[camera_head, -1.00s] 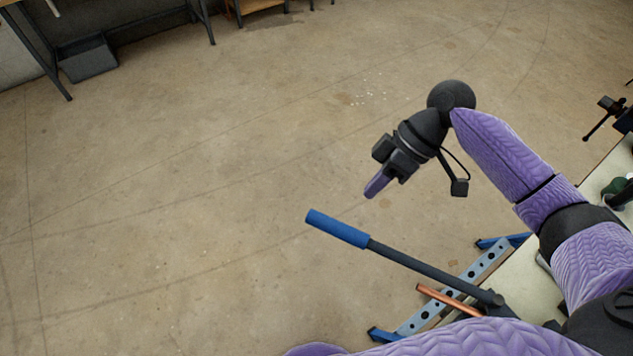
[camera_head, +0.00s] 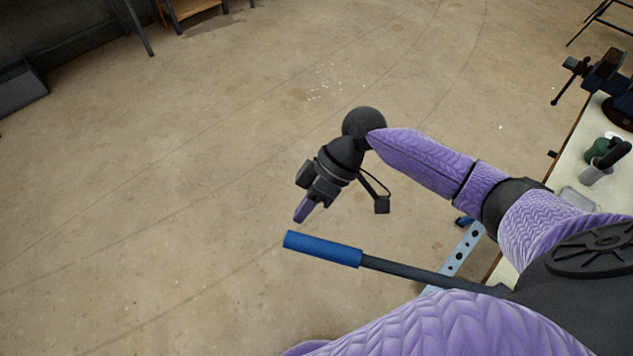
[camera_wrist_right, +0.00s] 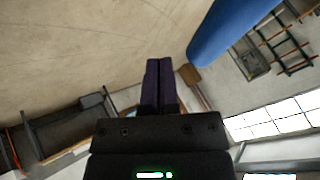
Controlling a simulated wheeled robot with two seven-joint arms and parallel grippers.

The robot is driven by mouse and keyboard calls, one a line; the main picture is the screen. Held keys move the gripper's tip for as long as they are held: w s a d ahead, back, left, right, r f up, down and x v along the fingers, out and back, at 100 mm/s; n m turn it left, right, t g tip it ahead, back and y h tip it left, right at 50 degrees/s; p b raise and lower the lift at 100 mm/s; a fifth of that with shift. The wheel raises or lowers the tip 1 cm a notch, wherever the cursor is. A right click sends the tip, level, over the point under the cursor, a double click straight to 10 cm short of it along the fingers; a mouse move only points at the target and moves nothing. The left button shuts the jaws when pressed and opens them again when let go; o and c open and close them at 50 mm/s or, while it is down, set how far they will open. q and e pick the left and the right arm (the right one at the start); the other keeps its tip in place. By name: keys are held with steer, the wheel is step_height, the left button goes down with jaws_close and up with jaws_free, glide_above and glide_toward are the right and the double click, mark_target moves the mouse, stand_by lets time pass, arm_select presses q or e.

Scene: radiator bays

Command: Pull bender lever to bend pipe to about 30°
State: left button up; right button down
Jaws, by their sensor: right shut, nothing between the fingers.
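The bender lever (camera_head: 410,272) is a dark bar with a blue grip (camera_head: 322,249) that sticks out to the left in the head view. The blue grip also shows large at the upper right of the right wrist view (camera_wrist_right: 228,28). My right gripper (camera_head: 300,218) is shut and empty, just above the grip's left end in the head view and apart from it there. Its closed fingers show in the wrist view (camera_wrist_right: 158,70). The copper pipe and the bender head are hidden behind my arm. My left gripper is not in view.
A pale workbench (camera_head: 570,170) on the right carries a dark vise (camera_head: 600,75) and a green item (camera_head: 598,150). A perforated bender leg (camera_head: 458,252) shows below my right arm.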

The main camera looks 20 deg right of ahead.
mark_target(287, 234)
steer(key=shift+s+a+r, duration=0.2)
steer(key=shift+s+a, duration=0.35)
steer(key=shift+s, duration=0.1)
steer(key=s+a+p, duration=0.1)
steer(key=s+a+n+p, duration=0.1)
steer(key=a, duration=0.1)
steer(key=shift+r+g, duration=0.15)
steer(key=shift+g, duration=0.25)
steer(key=shift+a, duration=0.15)
